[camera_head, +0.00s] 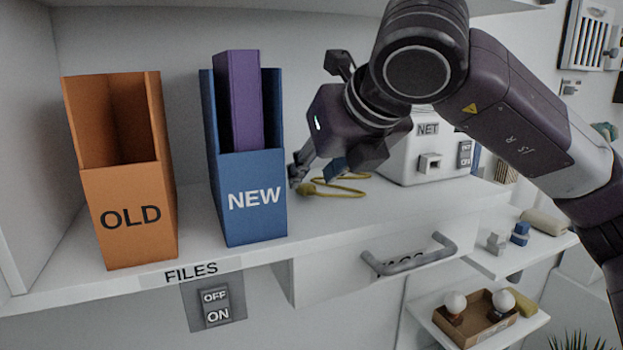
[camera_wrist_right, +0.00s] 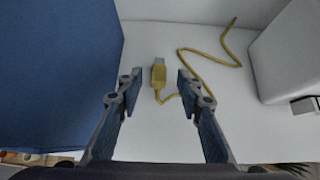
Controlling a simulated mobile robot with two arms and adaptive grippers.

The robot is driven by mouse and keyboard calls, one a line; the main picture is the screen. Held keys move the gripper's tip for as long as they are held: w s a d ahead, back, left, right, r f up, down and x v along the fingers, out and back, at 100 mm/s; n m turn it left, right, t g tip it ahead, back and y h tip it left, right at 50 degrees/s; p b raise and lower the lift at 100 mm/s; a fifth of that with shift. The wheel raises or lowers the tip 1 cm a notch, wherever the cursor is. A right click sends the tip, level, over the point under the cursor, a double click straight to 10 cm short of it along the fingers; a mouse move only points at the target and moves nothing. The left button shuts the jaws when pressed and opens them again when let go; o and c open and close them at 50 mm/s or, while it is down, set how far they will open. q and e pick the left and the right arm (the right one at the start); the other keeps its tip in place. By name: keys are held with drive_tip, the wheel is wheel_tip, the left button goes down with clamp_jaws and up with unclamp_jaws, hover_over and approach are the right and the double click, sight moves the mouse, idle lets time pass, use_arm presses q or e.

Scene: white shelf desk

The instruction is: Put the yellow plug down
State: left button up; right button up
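The yellow plug (camera_wrist_right: 158,74) lies on the white shelf, with its grey metal end pointing away from my gripper in the right wrist view. Its yellow cable (camera_wrist_right: 210,57) curves off to the right and back. In the head view the plug (camera_head: 308,188) shows in part beside my right gripper (camera_head: 312,178), and the cable (camera_head: 345,189) loops behind it. In the right wrist view my right gripper (camera_wrist_right: 158,86) is open, with one finger on each side of the plug and visible gaps between. My left gripper is not in view.
A blue NEW file box (camera_head: 255,205) holding a purple folder (camera_head: 240,100) stands close to the left of my right gripper. An orange OLD box (camera_head: 135,220) is farther left. A white NET box (camera_head: 425,160) stands to the right. A drawer handle (camera_head: 410,262) juts out below.

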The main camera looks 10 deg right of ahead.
use_arm(q)
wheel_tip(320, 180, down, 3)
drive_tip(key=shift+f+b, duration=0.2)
drive_tip(key=shift+b, duration=1)
use_arm(e)
drive_tip(key=v, duration=1)
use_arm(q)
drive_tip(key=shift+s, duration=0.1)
use_arm(e)
drive_tip(key=shift+s, duration=0.15)
